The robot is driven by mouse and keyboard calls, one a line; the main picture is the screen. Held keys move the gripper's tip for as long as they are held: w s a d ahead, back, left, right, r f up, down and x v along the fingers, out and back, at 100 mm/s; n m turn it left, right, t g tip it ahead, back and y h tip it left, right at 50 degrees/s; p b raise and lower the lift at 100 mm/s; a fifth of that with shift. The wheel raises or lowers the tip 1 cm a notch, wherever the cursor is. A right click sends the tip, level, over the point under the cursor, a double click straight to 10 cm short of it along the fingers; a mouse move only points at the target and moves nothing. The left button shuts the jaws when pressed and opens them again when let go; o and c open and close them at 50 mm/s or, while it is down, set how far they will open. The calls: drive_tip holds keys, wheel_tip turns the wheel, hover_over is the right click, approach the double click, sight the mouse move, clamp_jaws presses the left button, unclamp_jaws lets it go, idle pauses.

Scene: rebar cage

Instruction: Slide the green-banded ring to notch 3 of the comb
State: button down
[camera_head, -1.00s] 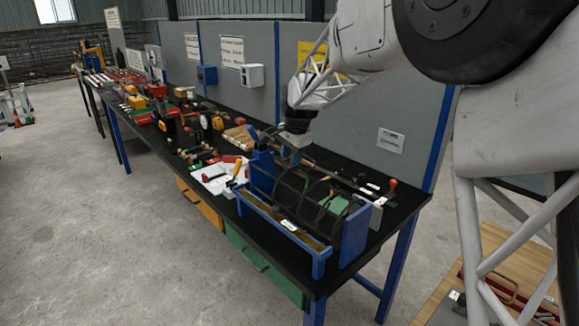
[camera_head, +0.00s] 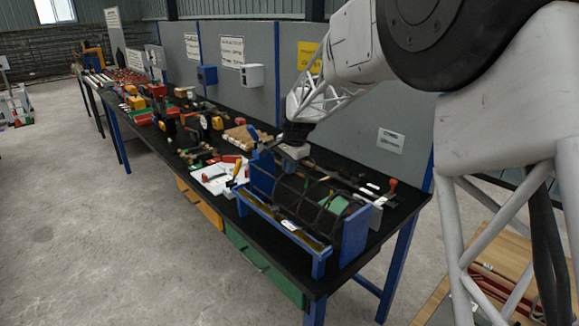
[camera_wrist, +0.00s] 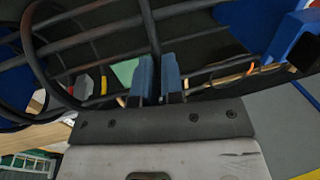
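My gripper (camera_wrist: 158,80) has two blue fingers a small gap apart. A dark hoop (camera_wrist: 150,25) runs down into the gap between them. Whether the fingers press on it cannot be told. In the head view my gripper (camera_head: 290,160) is low over the far left part of the rebar cage (camera_head: 312,195), which has several black rings and lengthwise bars between blue end plates. A green patch (camera_head: 337,205) shows at the cage's right part, and a green surface (camera_wrist: 125,70) shows beside the left finger. Which ring has a green band is unclear. The comb's notches cannot be made out.
A blue front rail (camera_head: 255,207) and a blue end plate (camera_head: 355,235) bound the cage. A white sheet (camera_head: 212,178) and a yellow-handled tool (camera_head: 237,172) lie to its left. A red-knobbed part (camera_head: 392,184) stands behind right. Grey panels rise behind the bench.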

drive_tip(key=shift+s+d, duration=0.1)
drive_tip(key=shift+d, duration=0.05)
idle(0.3)
drive_tip(key=c, duration=1.2)
unclamp_jaws()
drive_tip(key=shift+c, duration=0.2)
drive_tip(key=shift+r, duration=0.15)
wheel_tip(320, 180, up, 7)
drive_tip(key=s+d, duration=0.1)
drive_tip(key=shift+r, duration=0.15)
